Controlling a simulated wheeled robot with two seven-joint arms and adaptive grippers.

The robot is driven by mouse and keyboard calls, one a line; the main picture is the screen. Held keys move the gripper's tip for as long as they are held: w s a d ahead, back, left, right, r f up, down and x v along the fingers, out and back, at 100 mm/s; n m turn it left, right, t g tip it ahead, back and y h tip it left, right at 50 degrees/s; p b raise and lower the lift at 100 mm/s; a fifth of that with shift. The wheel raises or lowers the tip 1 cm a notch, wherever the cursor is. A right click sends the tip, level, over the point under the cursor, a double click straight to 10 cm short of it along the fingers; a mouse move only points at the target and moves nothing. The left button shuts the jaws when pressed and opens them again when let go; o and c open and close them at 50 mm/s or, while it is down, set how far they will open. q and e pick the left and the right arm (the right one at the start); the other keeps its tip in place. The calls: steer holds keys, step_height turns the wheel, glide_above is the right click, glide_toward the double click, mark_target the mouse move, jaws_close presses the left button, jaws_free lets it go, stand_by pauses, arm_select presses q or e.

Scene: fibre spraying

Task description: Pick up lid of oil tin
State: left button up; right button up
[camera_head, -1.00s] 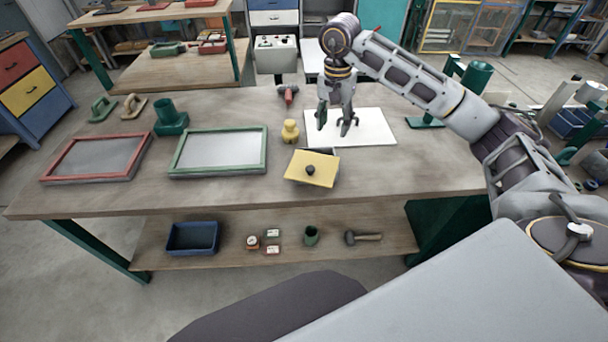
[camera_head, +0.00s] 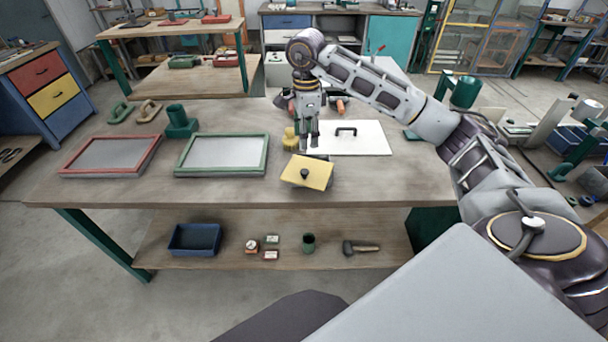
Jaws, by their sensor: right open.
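A square yellow lid (camera_head: 307,172) with a dark round knob lies near the front of the worktable. It sits askew on a low tin (camera_head: 326,186), whose sides are mostly hidden beneath it. My right gripper (camera_head: 308,147) points down just behind the lid, near its far edge, and is open and empty. I cannot tell its exact height above the table. My left gripper is not in view.
A small yellow container (camera_head: 289,138) stands beside my right gripper, partly hidden. A white board (camera_head: 362,142) with a dark handle lies behind right. Green (camera_head: 221,152) and red (camera_head: 108,156) framed screens lie left. The table front (camera_head: 240,190) is clear.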

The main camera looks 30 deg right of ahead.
steer(key=shift+m, duration=3.4)
steer(key=shift+f, duration=0.15)
steer(key=p, duration=0.1)
glide_above(305, 172)
steer(key=shift+f, duration=4.2)
